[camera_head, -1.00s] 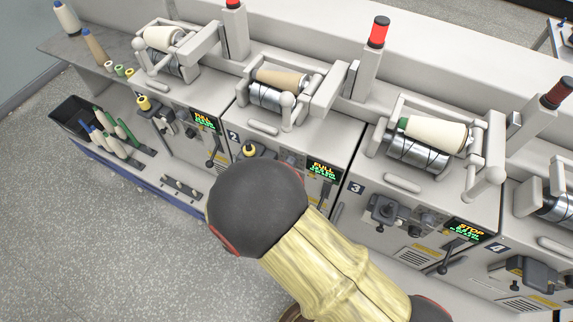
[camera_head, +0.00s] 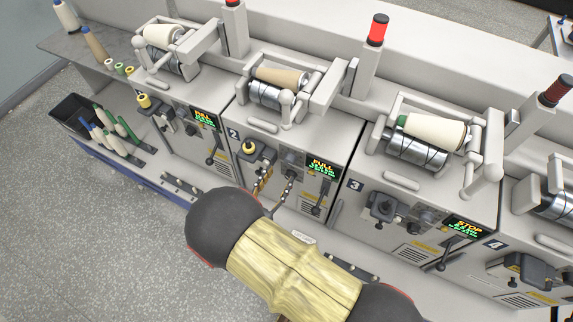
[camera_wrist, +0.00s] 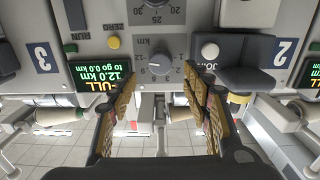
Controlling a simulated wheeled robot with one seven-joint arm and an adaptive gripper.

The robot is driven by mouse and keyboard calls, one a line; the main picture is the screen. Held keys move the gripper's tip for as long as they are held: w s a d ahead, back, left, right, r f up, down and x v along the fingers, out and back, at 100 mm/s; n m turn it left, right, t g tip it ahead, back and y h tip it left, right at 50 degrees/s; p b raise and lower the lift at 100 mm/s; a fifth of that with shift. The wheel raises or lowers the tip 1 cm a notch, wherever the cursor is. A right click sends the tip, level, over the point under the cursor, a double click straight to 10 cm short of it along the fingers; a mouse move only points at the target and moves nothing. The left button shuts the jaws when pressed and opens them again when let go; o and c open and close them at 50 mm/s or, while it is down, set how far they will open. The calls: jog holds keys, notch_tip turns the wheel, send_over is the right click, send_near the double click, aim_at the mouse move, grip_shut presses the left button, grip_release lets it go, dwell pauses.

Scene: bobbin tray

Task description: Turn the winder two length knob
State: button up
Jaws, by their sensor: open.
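The length knob (camera_wrist: 160,63) of winder two is a dark grey dial on a plate with a km scale. It shows upright in the middle of the wrist view, which sees the panel upside down. My gripper (camera_wrist: 160,88) is open and empty, its two fingers pointing at the panel on either side of the knob's line. The knob lies just beyond the fingertips, with no contact visible. In the head view my gripper (camera_head: 275,184) is in front of winder two's panel, below the knob area (camera_head: 290,160). My wrist hides part of the lower front.
Winder two's display (camera_wrist: 95,83) reads FULL, 12.0 km. A yellow button (camera_wrist: 113,42) and a black lever (camera_wrist: 75,14) are beside the knob. A dark bracket (camera_wrist: 243,70) juts out at right. Winder three (camera_head: 400,215) stands to the right; open floor (camera_head: 90,230) is at left.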

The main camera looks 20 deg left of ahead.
aim_at(288, 163)
jog(key=w, duration=0.4)
jog(key=w+b, duration=0.1)
jog(key=w, duration=0.1)
jog(key=shift+w+d, duration=0.15)
jog(key=shift+d, duration=0.1)
jog(key=shift+c, duration=1.1)
jog(key=c, duration=0.9)
jog(key=shift+c, duration=0.2)
